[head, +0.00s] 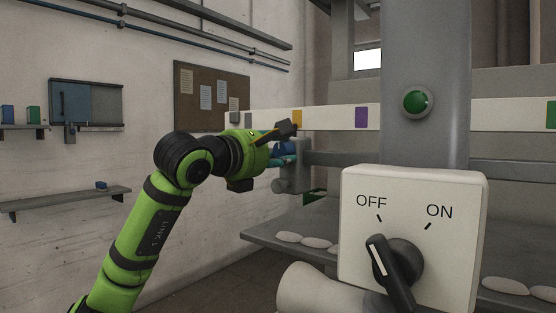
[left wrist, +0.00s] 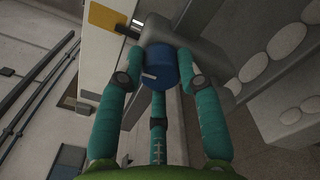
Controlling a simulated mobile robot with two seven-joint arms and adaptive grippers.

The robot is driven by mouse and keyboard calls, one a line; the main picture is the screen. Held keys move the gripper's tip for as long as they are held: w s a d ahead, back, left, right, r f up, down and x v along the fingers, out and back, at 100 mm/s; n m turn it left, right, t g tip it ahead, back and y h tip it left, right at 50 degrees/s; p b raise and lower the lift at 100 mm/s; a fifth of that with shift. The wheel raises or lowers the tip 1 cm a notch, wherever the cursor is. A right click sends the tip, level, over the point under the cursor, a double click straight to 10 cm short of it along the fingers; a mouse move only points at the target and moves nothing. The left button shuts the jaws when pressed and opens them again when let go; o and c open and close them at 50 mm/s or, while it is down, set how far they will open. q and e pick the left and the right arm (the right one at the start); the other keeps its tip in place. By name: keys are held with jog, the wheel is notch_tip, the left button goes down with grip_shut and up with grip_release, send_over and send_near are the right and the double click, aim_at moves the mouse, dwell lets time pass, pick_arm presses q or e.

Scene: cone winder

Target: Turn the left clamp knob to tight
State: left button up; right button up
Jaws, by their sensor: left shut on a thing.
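The left clamp knob is a blue round knob (left wrist: 158,64) with a short white mark on its face, seen in the left wrist view. It sits on a grey clamp body (left wrist: 205,62). In the head view, a bit of the blue knob (head: 284,147) shows beside the grey clamp body (head: 297,182). My left gripper (head: 282,155) has teal fingers, which close around the knob from several sides in the left wrist view (left wrist: 162,72). It is shut on the knob. No tight or loose marking is readable. My right gripper is not in view.
A white switch box (head: 360,185) with a black dial (head: 393,268) pointing toward OFF stands front right. A green button (head: 416,102) is on the grey column (head: 425,145). A white rail (head: 335,117) with coloured patches runs behind the knob. A grey shelf (head: 262,236) lies below.

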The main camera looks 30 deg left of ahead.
pick_arm(q)
jog(key=n+b, duration=0.1)
jog(key=n, duration=0.2)
jog(key=shift+f+n, duration=0.15)
jog(key=shift+n, duration=0.25)
jog(key=shift+n+b, duration=0.7)
jog(key=shift+n, duration=1)
jog(key=o, duration=1.2)
jog(key=shift+c, duration=0.2)
jog(key=s, duration=1.2)
jog(key=shift+a, duration=0.45)
